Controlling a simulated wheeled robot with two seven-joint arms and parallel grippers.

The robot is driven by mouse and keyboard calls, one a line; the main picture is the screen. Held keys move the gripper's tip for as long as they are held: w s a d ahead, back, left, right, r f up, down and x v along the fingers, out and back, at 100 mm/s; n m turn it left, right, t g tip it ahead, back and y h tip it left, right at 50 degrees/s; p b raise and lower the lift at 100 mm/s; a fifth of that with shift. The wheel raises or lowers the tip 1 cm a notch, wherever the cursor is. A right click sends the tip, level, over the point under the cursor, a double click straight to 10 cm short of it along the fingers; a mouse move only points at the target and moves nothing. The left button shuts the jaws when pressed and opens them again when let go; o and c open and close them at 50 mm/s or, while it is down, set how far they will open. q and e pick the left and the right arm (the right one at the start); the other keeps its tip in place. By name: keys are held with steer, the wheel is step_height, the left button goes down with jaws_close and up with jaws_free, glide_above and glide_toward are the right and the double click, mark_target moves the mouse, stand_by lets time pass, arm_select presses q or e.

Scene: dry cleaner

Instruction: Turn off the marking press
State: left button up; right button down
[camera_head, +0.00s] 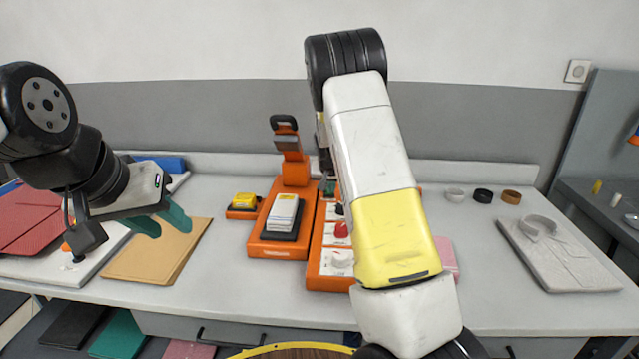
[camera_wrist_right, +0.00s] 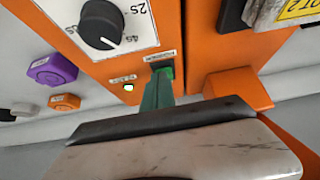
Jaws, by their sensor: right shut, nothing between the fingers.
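The orange marking press (camera_head: 268,248) stands on the bench in the middle of the head view, a white block on its bed. Its orange control box (camera_head: 318,282) with red and white knobs is partly hidden by my right arm. In the right wrist view, the control panel (camera_wrist_right: 192,60) shows a black timer dial (camera_wrist_right: 102,25) and a lit green lamp (camera_wrist_right: 128,87). My right gripper (camera_wrist_right: 157,90) is shut, its green fingertips at a small dark slot under a label; contact and switch position are unclear. My left gripper (camera_head: 163,222) is open and empty over the bench at left.
A tan board (camera_head: 155,255) lies below my left gripper. A purple knob (camera_wrist_right: 53,70) shows in the wrist view.

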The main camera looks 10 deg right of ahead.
steer(key=shift+s+f, duration=0.2)
steer(key=shift+f, duration=0.45)
steer(key=shift+s+a+r, duration=0.1)
steer(key=shift+s+r, duration=0.05)
steer(key=shift+r, duration=0.75)
